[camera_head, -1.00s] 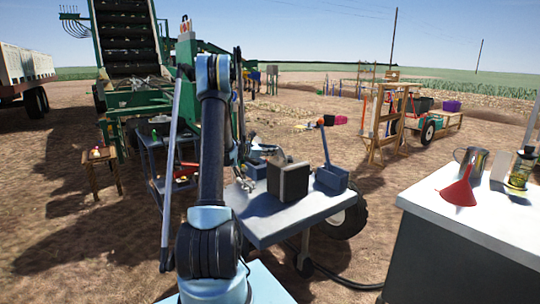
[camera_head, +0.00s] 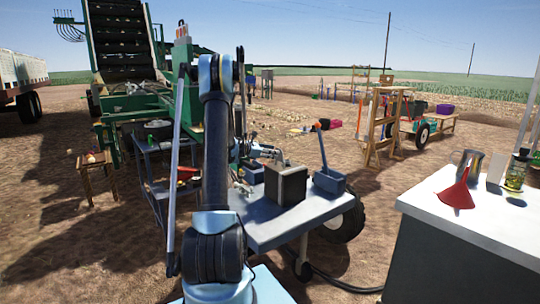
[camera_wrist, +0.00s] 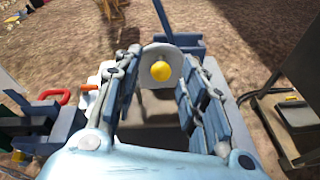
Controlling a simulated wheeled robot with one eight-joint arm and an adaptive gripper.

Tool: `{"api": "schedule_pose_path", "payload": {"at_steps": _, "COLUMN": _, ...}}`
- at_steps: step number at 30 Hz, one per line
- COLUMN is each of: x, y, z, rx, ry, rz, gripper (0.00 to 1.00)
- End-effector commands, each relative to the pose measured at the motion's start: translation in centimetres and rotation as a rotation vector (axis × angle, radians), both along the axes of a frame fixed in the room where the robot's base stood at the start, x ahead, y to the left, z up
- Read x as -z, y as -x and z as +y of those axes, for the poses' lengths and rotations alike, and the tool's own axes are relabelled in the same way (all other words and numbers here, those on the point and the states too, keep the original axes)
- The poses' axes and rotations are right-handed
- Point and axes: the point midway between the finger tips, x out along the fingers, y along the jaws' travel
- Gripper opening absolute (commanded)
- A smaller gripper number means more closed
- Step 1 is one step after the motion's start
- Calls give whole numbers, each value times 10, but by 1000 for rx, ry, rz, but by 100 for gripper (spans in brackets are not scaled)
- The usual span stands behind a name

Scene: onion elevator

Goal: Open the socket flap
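My gripper (camera_wrist: 162,56) is open in the wrist view, one finger on each side. A pale grey rounded plate with a yellow round piece (camera_wrist: 160,71) shows between the fingertips. It may be the socket flap, but I cannot tell for sure, nor whether the fingers touch it. In the head view my gripper (camera_head: 270,153) is small, just behind a dark upright box (camera_head: 287,184) on the grey cart top (camera_head: 262,228). The box's far side is hidden there, and no flap can be made out.
A blue-grey box with an upright handle (camera_head: 329,182) stands right of the dark box. A white-topped counter (camera_head: 440,207) with a red funnel (camera_head: 457,194) is at the right. A shelf cart (camera_head: 160,160) with a red item stands left. Open dirt lies around.

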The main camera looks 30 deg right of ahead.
Motion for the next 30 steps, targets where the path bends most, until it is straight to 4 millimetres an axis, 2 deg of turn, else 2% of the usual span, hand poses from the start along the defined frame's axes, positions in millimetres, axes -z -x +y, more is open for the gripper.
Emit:
{"api": "schedule_pose_path", "payload": {"at_steps": 5, "x": -1, "y": 0, "z": 5, "rx": 0, "ry": -1, "rz": 0, "gripper": 38}}
{"api": "schedule_pose_path", "payload": {"at_steps": 8, "x": -4, "y": 0, "z": 15, "rx": -2, "ry": 0, "rz": -1, "gripper": 38}}
{"api": "schedule_pose_path", "payload": {"at_steps": 21, "x": -25, "y": 1, "z": 91, "rx": -2, "ry": 0, "rz": 0, "gripper": 38}}
{"api": "schedule_pose_path", "payload": {"at_steps": 25, "x": -29, "y": 1, "z": 106, "rx": -2, "ry": 0, "rz": 0, "gripper": 38}}
{"api": "schedule_pose_path", "payload": {"at_steps": 30, "x": -31, "y": 2, "z": 114, "rx": 1, "ry": 0, "rz": 1, "gripper": 38}}
